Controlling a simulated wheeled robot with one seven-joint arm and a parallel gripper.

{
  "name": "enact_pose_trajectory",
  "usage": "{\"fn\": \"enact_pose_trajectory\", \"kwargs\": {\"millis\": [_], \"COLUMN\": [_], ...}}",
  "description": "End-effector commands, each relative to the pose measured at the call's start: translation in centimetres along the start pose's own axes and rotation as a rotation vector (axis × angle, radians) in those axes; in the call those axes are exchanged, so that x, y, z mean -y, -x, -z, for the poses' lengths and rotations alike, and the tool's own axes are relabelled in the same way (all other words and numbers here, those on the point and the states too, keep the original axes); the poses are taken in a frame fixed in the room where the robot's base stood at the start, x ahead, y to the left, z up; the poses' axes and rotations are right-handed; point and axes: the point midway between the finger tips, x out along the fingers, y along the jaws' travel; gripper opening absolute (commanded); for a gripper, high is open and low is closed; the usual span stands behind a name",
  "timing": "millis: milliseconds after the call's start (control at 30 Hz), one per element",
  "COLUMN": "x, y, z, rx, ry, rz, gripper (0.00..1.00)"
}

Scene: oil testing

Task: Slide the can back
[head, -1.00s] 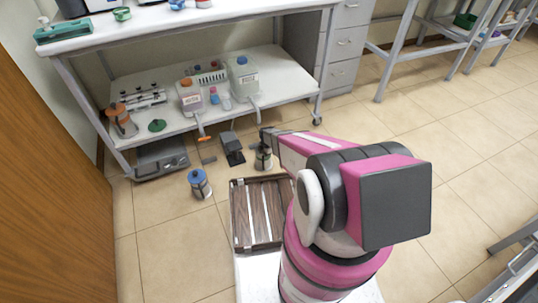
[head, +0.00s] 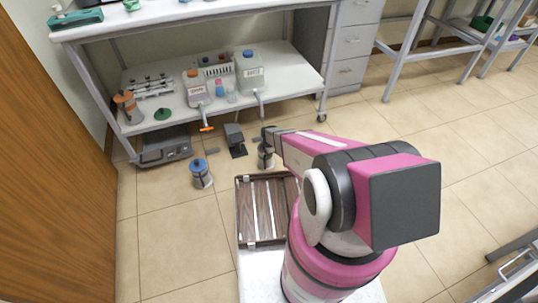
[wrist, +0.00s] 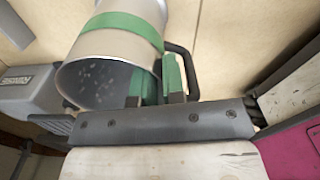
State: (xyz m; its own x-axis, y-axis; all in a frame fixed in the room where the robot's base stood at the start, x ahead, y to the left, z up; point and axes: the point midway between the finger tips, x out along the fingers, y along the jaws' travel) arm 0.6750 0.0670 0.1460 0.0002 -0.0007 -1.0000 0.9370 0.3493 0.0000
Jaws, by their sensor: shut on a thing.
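The can is an open metal cylinder (wrist: 118,45) with a green band and a dark side handle (wrist: 182,62), seen large in the wrist view. It lies tilted in that picture, its mouth facing my gripper. My gripper (wrist: 157,84) is shut on the can's wall, one green-padded finger inside the mouth and one outside beside the handle. In the head view the can (head: 265,157) shows small below the end of my arm, just beyond the slatted tray. Whether its base touches the floor is hidden.
A dark grey device (head: 235,138) stands left of the can; its label shows in the wrist view (wrist: 32,80). A blue-lidded canister (head: 201,175) stands on the floor. A low shelf (head: 180,120) with containers lies behind. The slatted tray (head: 242,215) is near. Open floor lies right.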

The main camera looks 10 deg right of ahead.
Motion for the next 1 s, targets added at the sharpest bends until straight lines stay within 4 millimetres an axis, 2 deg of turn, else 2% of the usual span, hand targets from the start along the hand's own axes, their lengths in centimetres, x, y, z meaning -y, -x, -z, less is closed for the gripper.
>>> {"fn": "enact_pose_trajectory", "kwargs": {"millis": [67, 100, 167, 467, 633, 767, 1000], "x": [0.1, 0.1, 0.1, 0.0, 0.1, 0.1, 0.2], "y": [0.0, 0.0, 0.0, 0.1, 0.9, 2.6, 7.0], "z": [0.1, 0.1, 0.1, 0.0, 0.0, 0.1, 0.1], "rx": [-0.001, -0.001, -0.001, -0.001, -0.001, 0.000, 0.000], "ry": [0.001, 0.001, 0.000, 0.000, 0.000, 0.000, 0.000], "rz": [0.002, 0.002, 0.002, 0.000, 0.000, -0.001, -0.001], "gripper": [0.00, 0.23, 0.40, 0.40, 0.40, 0.40, 0.40]}}
